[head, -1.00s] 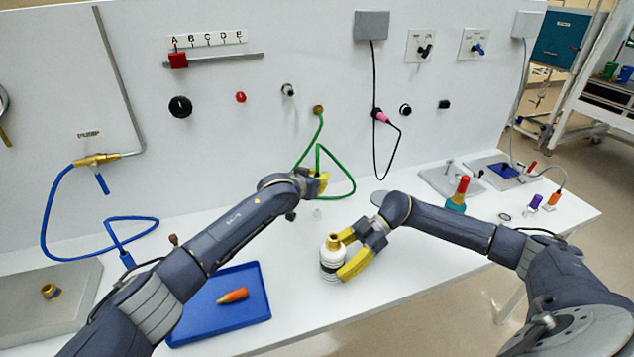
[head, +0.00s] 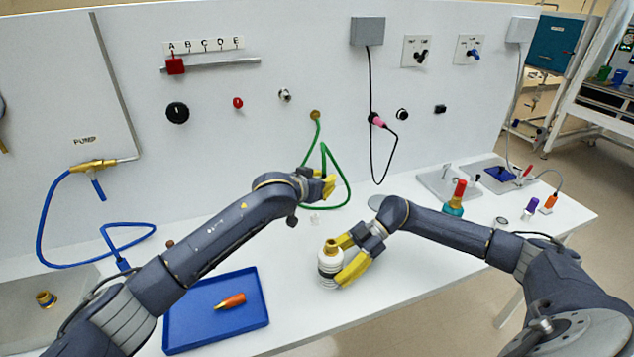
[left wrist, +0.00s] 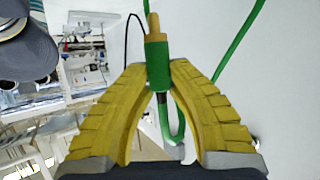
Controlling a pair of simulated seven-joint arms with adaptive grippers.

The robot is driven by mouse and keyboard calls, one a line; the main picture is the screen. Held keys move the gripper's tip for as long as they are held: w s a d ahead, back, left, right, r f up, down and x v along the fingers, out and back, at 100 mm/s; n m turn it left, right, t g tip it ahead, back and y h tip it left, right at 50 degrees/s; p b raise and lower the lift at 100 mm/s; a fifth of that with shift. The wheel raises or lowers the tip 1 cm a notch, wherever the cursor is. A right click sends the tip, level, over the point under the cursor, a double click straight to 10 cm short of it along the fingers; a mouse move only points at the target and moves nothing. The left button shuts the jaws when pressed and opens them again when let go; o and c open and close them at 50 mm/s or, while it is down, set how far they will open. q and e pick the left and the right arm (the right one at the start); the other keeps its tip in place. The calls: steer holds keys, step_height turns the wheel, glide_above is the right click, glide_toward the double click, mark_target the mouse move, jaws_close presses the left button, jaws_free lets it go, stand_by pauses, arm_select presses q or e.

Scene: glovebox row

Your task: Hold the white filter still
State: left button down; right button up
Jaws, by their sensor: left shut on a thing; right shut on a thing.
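The white filter (head: 329,268), a short white cylinder with a brass fitting on top and a dark band, stands upright on the white bench. My right gripper (head: 346,261) is shut on it from the right, one yellow finger on each side. My left gripper (head: 327,184) is raised in front of the wall panel, behind the filter. In the left wrist view its yellow fingers are shut on a green hose end (left wrist: 158,70) with a brass tip (left wrist: 154,27). The green hose (head: 345,178) runs from a brass port (head: 315,115) on the panel.
A blue tray (head: 185,338) with an orange-handled tool (head: 231,301) lies left of the filter. A blue hose (head: 45,220) hangs at the far left. A red-topped teal bottle (head: 456,200) stands at right. The bench in front of the filter is clear.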

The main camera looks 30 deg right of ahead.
arm_select(q)
steer(key=s+a+r+m+g, duration=0.1)
steer(key=s+a+r, duration=0.2)
steer(key=s, duration=0.5)
steer(key=s+a+r+m+g+h, duration=0.1)
steer(key=s+a+r, duration=0.3)
steer(key=s, duration=0.3)
steer(key=shift+s+r, duration=0.35)
steer(key=shift+r, duration=0.1)
steer(key=shift+f, duration=0.1)
steer(key=shift+f, duration=2.8)
steer(key=shift+f, duration=1.6)
steer(key=c, duration=1.2)
jaws_free()
steer(key=v, duration=1.2)
